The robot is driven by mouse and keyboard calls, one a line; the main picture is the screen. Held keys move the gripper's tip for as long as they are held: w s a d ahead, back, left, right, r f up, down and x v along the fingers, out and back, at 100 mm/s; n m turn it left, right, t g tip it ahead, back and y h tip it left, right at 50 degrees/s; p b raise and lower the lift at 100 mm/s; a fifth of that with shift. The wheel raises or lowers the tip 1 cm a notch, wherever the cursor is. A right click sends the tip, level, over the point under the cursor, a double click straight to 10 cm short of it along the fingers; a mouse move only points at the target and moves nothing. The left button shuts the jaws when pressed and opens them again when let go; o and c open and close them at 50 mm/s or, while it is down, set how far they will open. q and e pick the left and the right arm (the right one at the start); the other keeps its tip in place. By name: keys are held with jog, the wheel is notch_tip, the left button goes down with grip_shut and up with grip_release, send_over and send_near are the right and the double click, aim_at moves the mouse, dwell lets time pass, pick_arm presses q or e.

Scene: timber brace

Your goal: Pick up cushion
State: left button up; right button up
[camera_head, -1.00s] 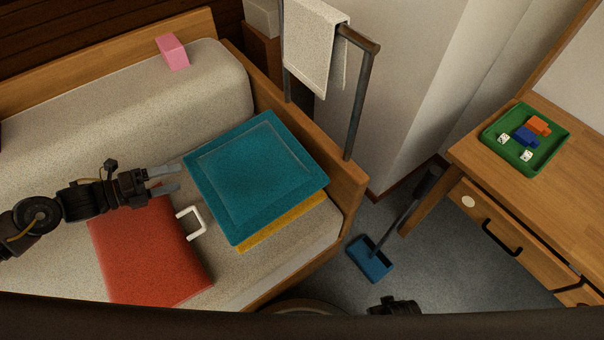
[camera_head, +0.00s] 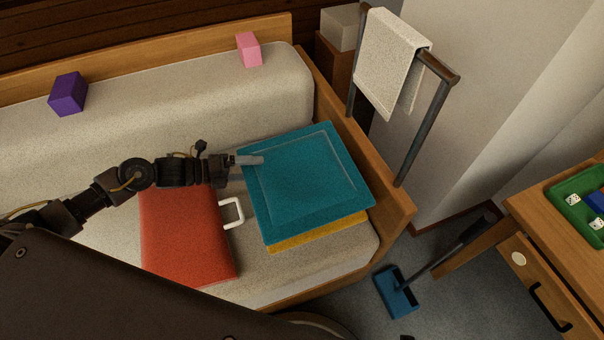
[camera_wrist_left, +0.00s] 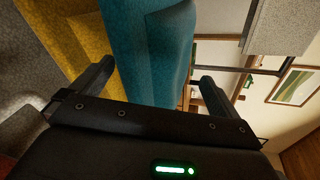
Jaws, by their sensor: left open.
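A teal square cushion (camera_head: 308,185) lies on top of a yellow cushion (camera_head: 318,232) at the right end of the couch seat. My left gripper (camera_head: 258,160) is open and empty at the teal cushion's left edge. In the left wrist view the teal cushion (camera_wrist_left: 158,50) stands between the two open fingers of my left gripper (camera_wrist_left: 155,85), with the yellow cushion (camera_wrist_left: 85,45) to its left. Whether the fingers touch the cushion, I cannot tell. My right gripper does not show in the head view.
A red case (camera_head: 185,235) with a white handle lies left of the cushions. The wooden armrest (camera_head: 355,140) and a towel rack (camera_head: 425,120) stand to the right. A purple block (camera_head: 68,94) and a pink block (camera_head: 249,50) sit on the backrest. A blue dustpan (camera_head: 396,292) is on the floor.

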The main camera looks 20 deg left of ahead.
aim_at(256, 169)
pick_arm(q)
jog(key=x, duration=0.4)
jog(key=shift+s+r, duration=0.1)
jog(key=shift+c, duration=0.6)
jog(key=c, duration=0.8)
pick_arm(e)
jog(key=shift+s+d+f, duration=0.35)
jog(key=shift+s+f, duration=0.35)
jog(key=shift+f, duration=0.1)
pick_arm(q)
jog(key=shift+r, duration=0.1)
